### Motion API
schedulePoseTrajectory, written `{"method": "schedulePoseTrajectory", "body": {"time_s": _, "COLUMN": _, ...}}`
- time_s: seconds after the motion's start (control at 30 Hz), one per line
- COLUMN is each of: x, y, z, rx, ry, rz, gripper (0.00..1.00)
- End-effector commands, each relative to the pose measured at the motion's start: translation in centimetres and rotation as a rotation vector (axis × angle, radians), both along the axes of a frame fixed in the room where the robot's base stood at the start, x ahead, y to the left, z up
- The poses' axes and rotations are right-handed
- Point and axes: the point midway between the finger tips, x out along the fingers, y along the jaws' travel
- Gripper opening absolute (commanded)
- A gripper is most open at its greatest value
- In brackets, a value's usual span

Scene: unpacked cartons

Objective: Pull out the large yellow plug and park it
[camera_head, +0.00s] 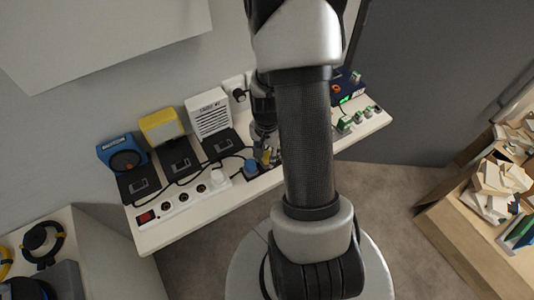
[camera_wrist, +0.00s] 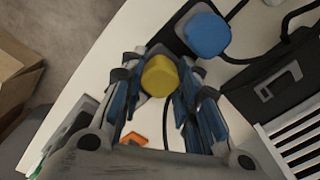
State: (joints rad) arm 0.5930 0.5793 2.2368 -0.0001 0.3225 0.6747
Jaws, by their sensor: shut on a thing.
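The large yellow plug (camera_wrist: 160,75) sits between my gripper's (camera_wrist: 158,90) blue-padded fingers in the wrist view, and my gripper is shut on it. In the head view only a small yellow patch of the plug (camera_head: 266,157) shows beside my gripper (camera_head: 265,148), at the front of the white bench. A blue plug (camera_wrist: 207,35) stands close beyond the yellow one in the wrist view, on a dark base. It also shows in the head view (camera_head: 251,167), left of my gripper. My fingers hide the yellow plug's lower part, so I cannot tell whether it is seated.
A white socket strip (camera_head: 178,206) with a red switch runs along the bench's front left. Blue, yellow and white devices (camera_head: 209,111) stand behind, with dark cables between. A dark blue box (camera_head: 346,86) and green-topped items (camera_head: 346,123) are at right. An orange piece (camera_wrist: 134,139) lies near my fingers.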

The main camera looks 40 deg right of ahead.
Motion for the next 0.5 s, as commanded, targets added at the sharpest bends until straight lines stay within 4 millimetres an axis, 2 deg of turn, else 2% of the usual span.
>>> {"method": "schedulePoseTrajectory", "body": {"time_s": 0.13, "x": 0.00, "y": 0.00, "z": 0.02, "rx": 0.000, "ry": 0.000, "rz": 0.000, "gripper": 0.02}}
{"method": "schedulePoseTrajectory", "body": {"time_s": 0.17, "x": 0.00, "y": 0.00, "z": 0.02, "rx": 0.000, "ry": 0.000, "rz": 0.000, "gripper": 0.31}}
{"method": "schedulePoseTrajectory", "body": {"time_s": 0.5, "x": 0.00, "y": 0.00, "z": 0.02, "rx": 0.000, "ry": 0.000, "rz": 0.000, "gripper": 0.53}}
